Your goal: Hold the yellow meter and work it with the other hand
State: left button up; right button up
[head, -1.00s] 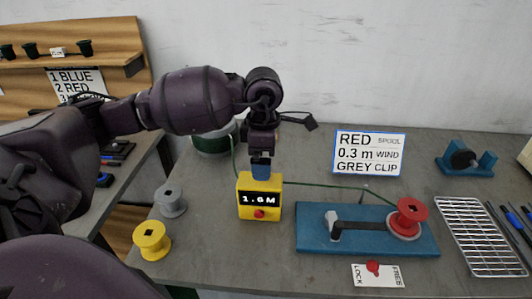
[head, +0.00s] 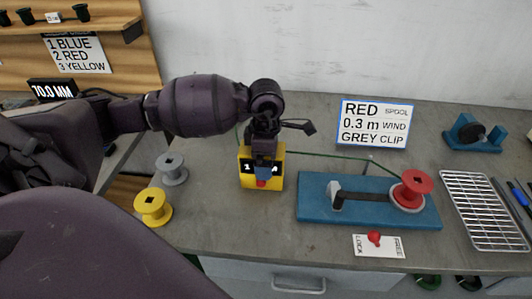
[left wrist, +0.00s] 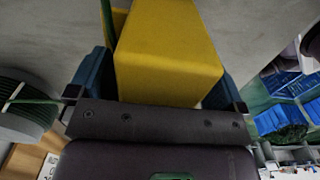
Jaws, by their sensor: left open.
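The yellow meter (head: 247,180) stands on the grey bench, with its dark display mostly covered by my left gripper (head: 263,172). A red button (head: 261,183) shows low on its front. In the left wrist view the meter's yellow body (left wrist: 168,55) lies between the two blue fingers of my left gripper (left wrist: 160,88), which are open on either side of it. A green cord runs from the meter to the red spool (head: 416,183) on the blue winder (head: 315,208). My right gripper is not in view.
A grey spool (head: 172,170) and a yellow spool (head: 152,208) stand left of the meter. A red lever (head: 374,237) sits on a LOCK/FREE plate in front of the winder. A sign (head: 373,124) stands behind, and a wire rack (head: 485,211) lies at the right.

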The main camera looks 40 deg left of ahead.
pick_arm(q)
jog(key=c, duration=1.1)
jog(key=o, duration=0.3)
jog(key=shift+c, duration=1)
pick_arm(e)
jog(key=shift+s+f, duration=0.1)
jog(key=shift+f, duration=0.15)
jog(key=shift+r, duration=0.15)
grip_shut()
